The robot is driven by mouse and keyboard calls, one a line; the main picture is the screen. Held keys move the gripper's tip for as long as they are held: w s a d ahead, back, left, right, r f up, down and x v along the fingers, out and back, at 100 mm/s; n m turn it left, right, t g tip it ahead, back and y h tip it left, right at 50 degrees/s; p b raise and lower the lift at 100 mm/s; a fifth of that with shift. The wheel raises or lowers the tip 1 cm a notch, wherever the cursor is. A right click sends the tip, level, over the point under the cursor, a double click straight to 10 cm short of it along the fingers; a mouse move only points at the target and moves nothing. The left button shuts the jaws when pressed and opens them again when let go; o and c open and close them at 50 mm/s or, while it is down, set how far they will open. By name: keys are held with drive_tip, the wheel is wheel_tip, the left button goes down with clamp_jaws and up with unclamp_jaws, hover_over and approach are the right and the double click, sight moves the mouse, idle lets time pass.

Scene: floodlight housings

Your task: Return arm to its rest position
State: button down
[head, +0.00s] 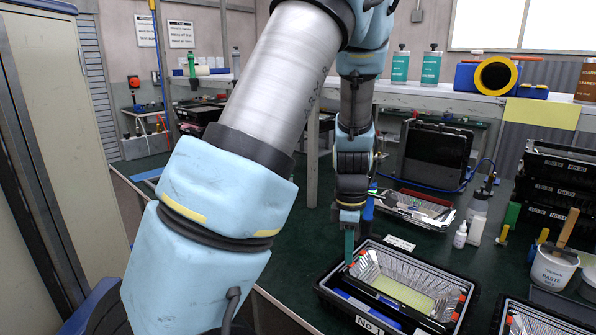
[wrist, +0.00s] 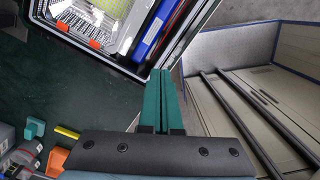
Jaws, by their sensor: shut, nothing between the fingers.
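My gripper (head: 349,258) points down in the head view, its green fingers at the left rim of a black floodlight housing (head: 335,298); whether they touch it I cannot tell. In the wrist view my gripper (wrist: 160,73) has its two green fingers together with nothing between them. The fingertips overlap the housing's corner in that view. The housing (wrist: 112,67) shows a silver inside, a yellow-green panel (wrist: 98,10), orange clips and a blue strip (wrist: 152,30). My arm crosses the head view from lower left to upper middle and hides part of the bench.
A second housing (head: 507,325) stands at the lower right. An open black housing (head: 436,155) stands behind. A paste tub (head: 553,268), white bottles (head: 477,229) and stacked black crates (head: 552,168) are at right. A locker (head: 60,110) stands left. Dark green bench (head: 300,235) is clear beside my arm.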

drive_tip(key=s+a+r+m+t, duration=0.1)
drive_tip(key=s+a+r+m, duration=0.1)
drive_tip(key=a+m, duration=0.6)
drive_tip(key=s+a+r+m+t, duration=0.1)
drive_tip(key=s+a+r+m, duration=0.2)
drive_tip(key=a+r+m, duration=0.2)
drive_tip(key=shift+s+a+r+m, duration=0.2)
drive_tip(key=shift+a+m, duration=1.3)
drive_tip(key=shift+a, duration=1.7)
